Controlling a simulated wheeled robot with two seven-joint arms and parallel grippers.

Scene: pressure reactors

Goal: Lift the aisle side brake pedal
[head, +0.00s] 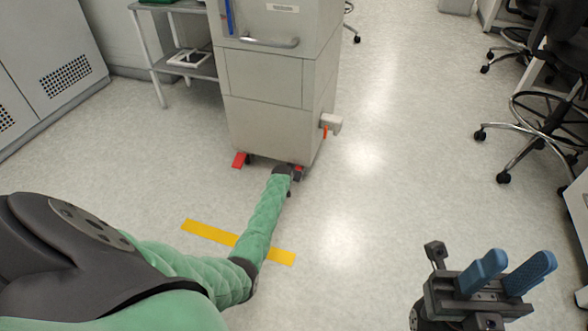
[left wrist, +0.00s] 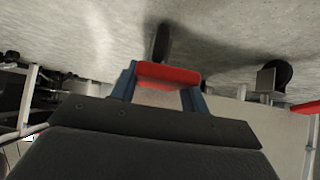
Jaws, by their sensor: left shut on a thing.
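A grey wheeled cabinet (head: 265,125) has two red brake pedals low at its base. The right-hand red pedal (head: 298,167) is at the cabinet's right front corner, mostly hidden by my left wrist in the head view. In the left wrist view, a red pedal (left wrist: 168,73) lies between the blue fingers of my left gripper (left wrist: 162,84), which is shut on it. The left-hand red pedal (head: 239,160) is apart from my gripper, and a red piece also shows at the right edge of the wrist view (left wrist: 306,107). My right gripper (head: 508,272) is open and empty, over the floor.
A black caster (left wrist: 273,77) shows beside the held pedal in the wrist view. A grey box with a red lever (head: 331,123) juts from the cabinet's right side. Yellow tape (head: 210,232) crosses the floor under my left arm. Stools (head: 540,120) stand at right; the floor between is clear.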

